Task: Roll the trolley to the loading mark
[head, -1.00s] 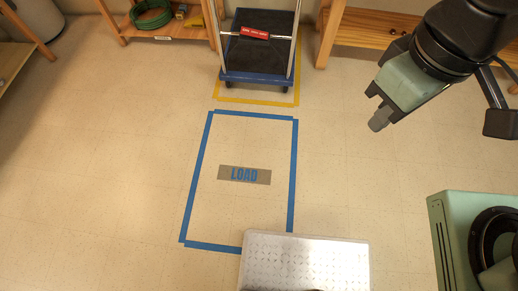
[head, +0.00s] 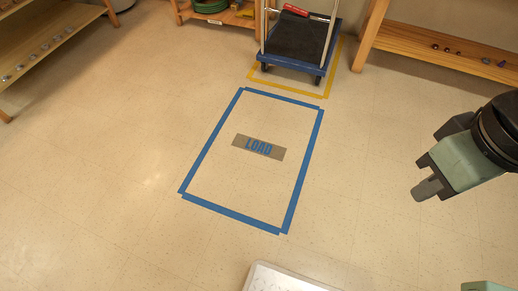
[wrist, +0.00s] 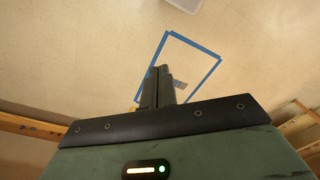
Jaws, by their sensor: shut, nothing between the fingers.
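The trolley (head: 296,60) has a blue frame, a dark deck, upright metal posts and a red grip (head: 296,10) on its bar. It stands at the top of the head view inside a yellow tape outline (head: 290,87). The loading mark is a blue tape rectangle (head: 232,216) on the floor, with a LOAD label (head: 259,147) in it. The mark is empty and lies just in front of the trolley. My gripper (head: 427,189) is shut and empty, right of the mark and apart from the trolley. In the wrist view my gripper (wrist: 162,72) overlaps the mark (wrist: 207,52).
Wooden shelves (head: 440,45) with small items stand at the top right, and another shelf unit (head: 60,45) is at the top left. A pale perforated plate (head: 285,278) is at the bottom edge. The tiled floor around the mark is clear.

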